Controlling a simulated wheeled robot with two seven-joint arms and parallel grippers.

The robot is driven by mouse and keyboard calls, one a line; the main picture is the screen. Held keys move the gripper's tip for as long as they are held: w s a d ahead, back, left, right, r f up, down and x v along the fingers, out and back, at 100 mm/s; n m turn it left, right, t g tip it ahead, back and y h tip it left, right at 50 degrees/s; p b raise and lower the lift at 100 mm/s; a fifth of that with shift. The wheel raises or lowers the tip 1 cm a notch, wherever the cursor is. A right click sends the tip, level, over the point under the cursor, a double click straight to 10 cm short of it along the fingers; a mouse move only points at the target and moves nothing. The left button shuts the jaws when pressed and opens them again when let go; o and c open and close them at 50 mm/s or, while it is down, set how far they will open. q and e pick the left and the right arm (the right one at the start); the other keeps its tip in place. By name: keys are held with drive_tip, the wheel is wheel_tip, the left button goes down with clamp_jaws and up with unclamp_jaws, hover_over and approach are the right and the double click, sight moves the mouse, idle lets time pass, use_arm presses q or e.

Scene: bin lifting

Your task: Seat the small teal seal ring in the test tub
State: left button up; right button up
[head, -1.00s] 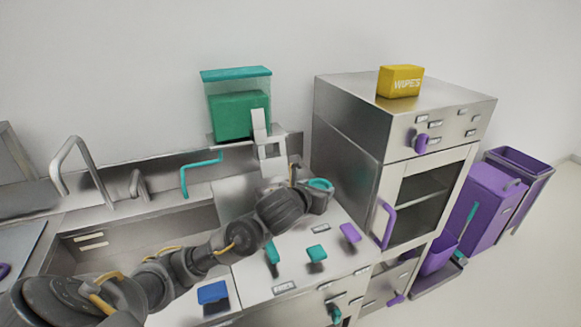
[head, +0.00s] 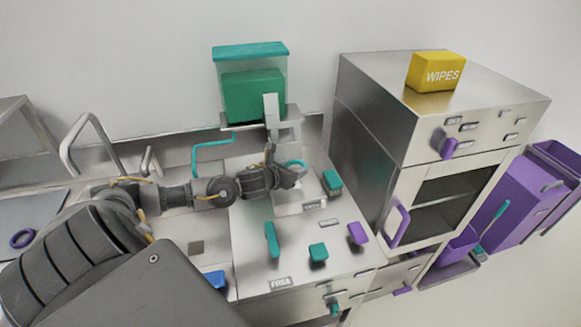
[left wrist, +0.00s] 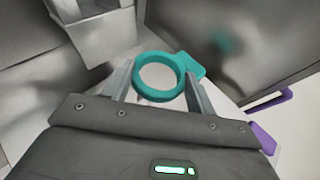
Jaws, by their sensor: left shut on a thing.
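The small teal seal ring (left wrist: 160,76), a round ring with a square tab, sits between the two fingers of my left gripper (left wrist: 160,92) in the left wrist view. The gripper is shut on it. In the head view the ring (head: 297,163) shows as a thin teal arc at my left gripper (head: 290,172), below the dispenser. My right gripper is not in view.
The green-filled dispenser (head: 252,95) hangs behind the gripper. A teal block (head: 332,182) lies to its right, beside the steel oven cabinet (head: 375,140). Teal and purple handles (head: 318,252) stand at the counter front. A purple ring (head: 22,239) lies far left.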

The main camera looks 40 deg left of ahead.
use_arm(q)
wheel_tip(320, 180, down, 2)
drive_tip(key=shift+f+b, duration=0.2)
drive_tip(key=shift+b, duration=0.45)
drive_tip(key=shift+f+b, duration=0.7)
drive_tip(key=shift+f, duration=0.3)
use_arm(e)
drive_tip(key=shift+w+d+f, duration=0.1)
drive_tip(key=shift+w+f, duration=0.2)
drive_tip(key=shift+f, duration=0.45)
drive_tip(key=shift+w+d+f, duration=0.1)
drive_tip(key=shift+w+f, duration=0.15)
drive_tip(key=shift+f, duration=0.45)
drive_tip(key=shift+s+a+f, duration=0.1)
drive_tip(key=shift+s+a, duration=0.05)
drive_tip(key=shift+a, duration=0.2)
use_arm(q)
drive_tip(key=shift+f+b, duration=0.1)
drive_tip(key=shift+b, duration=0.2)
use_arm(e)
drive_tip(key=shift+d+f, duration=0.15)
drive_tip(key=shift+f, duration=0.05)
use_arm(q)
drive_tip(key=shift+f+b, duration=0.3)
drive_tip(key=shift+b, duration=0.05)
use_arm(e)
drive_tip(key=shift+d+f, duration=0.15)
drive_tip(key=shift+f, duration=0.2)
